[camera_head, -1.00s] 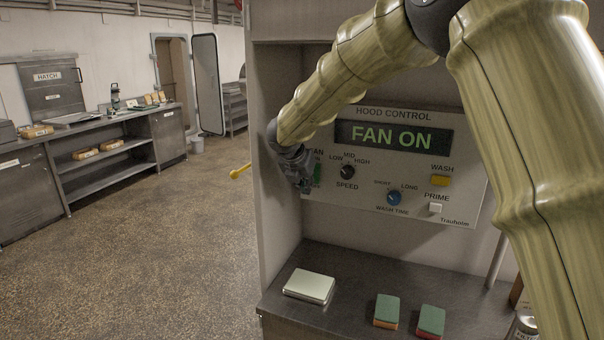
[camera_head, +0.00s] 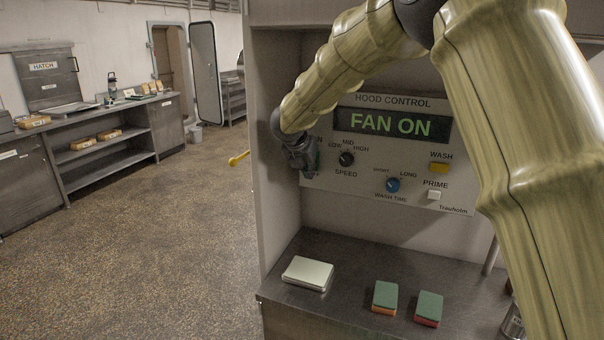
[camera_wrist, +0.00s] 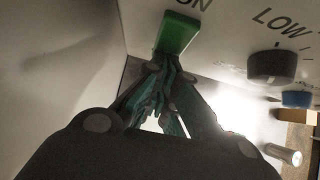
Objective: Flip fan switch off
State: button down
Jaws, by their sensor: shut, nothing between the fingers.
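The hood control panel (camera_head: 384,196) is on the back wall of the alcove, and its display (camera_head: 391,124) reads FAN ON. The fan switch is a green rocker (camera_wrist: 177,33) below the letters ON in the wrist view. In the head view my gripper (camera_head: 308,167) covers most of the switch and its label. In the wrist view my gripper (camera_wrist: 166,72) is shut and empty, with its fingertips at the lower edge of the green switch. I cannot tell whether they touch it.
The black speed knob (camera_head: 346,159) sits just right of my gripper. A blue wash time knob (camera_head: 393,185), yellow wash button (camera_head: 439,168) and white prime button (camera_head: 434,195) are farther right. A pale box (camera_head: 307,273) and two sponges (camera_head: 385,297) lie on the metal counter (camera_head: 345,258) below.

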jog(key=shift+w, duration=0.15)
jog(key=shift+r, duration=0.1)
jog(key=shift+r, duration=0.65)
dwell(0.3)
